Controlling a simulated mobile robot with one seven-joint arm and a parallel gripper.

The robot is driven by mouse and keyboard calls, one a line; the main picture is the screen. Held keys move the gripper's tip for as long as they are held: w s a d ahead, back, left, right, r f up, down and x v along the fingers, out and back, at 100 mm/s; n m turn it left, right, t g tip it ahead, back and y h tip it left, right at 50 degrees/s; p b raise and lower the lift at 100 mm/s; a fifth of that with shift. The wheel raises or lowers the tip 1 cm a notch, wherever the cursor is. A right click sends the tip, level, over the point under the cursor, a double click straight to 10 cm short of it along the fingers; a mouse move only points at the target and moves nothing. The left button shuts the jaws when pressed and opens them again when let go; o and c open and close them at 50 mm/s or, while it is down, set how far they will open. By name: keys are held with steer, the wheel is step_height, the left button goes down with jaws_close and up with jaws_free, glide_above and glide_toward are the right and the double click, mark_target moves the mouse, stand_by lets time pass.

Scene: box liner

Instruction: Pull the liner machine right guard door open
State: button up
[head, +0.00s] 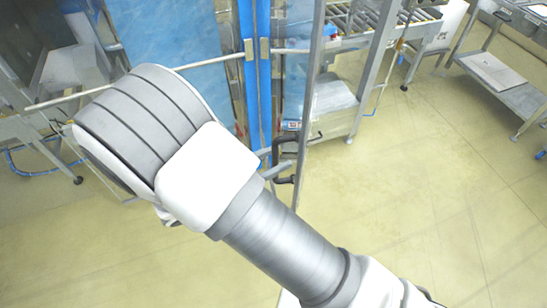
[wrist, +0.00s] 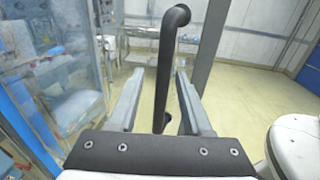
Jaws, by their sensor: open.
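The black door handle (wrist: 172,55) is an upright bar in the middle of the wrist view. It stands between the two grey fingers of my gripper (wrist: 158,76), which are open with a gap on each side of the bar. In the head view the handle (head: 284,146) is partly covered by my gripper (head: 272,162), whose fingertips are level with it. The guard door has a clear panel (wrist: 55,88) and a grey upright frame (head: 312,85) beside the handle. I cannot tell whether the door stands ajar.
Blue posts (head: 262,90) stand left of the door frame. A roller conveyor (head: 350,22) shows behind it, and a metal bench (head: 500,75) stands at the far right. The yellowish floor (head: 430,190) to the right is clear.

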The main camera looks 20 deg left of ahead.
steer(key=shift+s, duration=0.1)
steer(key=b+v, duration=0.3)
steer(key=v, duration=1.4)
steer(key=shift+a+r, duration=0.1)
steer(key=shift+a, duration=0.05)
